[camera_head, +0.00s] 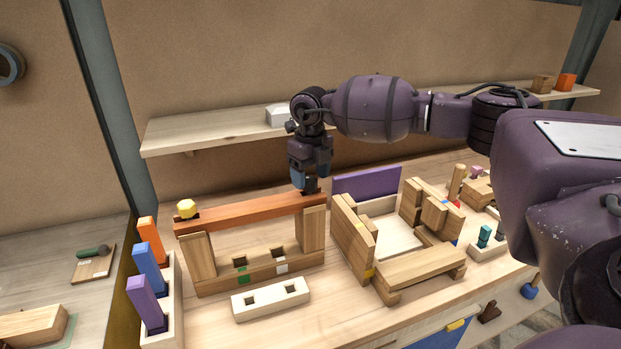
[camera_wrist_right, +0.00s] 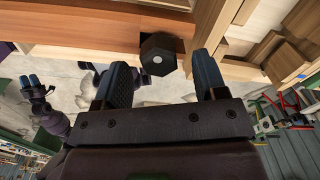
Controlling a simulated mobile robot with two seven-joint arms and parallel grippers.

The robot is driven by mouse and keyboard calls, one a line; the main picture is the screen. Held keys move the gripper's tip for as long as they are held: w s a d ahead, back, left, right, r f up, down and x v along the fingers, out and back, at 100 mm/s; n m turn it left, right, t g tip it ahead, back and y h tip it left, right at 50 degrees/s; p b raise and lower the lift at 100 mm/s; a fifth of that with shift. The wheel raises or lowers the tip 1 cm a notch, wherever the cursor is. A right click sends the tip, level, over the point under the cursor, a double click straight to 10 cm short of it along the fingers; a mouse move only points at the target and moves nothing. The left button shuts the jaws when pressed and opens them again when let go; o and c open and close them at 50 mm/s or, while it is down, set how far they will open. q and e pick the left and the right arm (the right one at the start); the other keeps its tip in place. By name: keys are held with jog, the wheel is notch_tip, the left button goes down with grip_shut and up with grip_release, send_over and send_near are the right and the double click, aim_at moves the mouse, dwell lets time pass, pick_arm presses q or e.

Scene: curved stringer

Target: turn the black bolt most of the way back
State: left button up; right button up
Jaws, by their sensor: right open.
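The black bolt (camera_wrist_right: 158,55) shows in the right wrist view as a dark hexagonal head with a pale centre, at the end of a reddish-brown beam. In the head view the beam (camera_head: 250,213) lies across two upright wooden blocks, and the bolt is mostly hidden under my right gripper (camera_head: 309,186). In the right wrist view my right gripper (camera_wrist_right: 160,82) is open, with one blue finger on each side of the bolt head. Whether a finger touches it I cannot tell. A yellow bolt (camera_head: 186,208) sits on the beam's left end.
A purple board (camera_head: 366,184) stands just right of the right gripper. A wooden frame assembly (camera_head: 420,265) fills the bench's middle. A pale block with two holes (camera_head: 270,299) lies in front. A rack with coloured pegs (camera_head: 172,325) stands at left. A wall shelf (camera_head: 210,133) runs behind.

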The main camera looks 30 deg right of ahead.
notch_tip(320, 180, up, 11)
dwell(0.4)
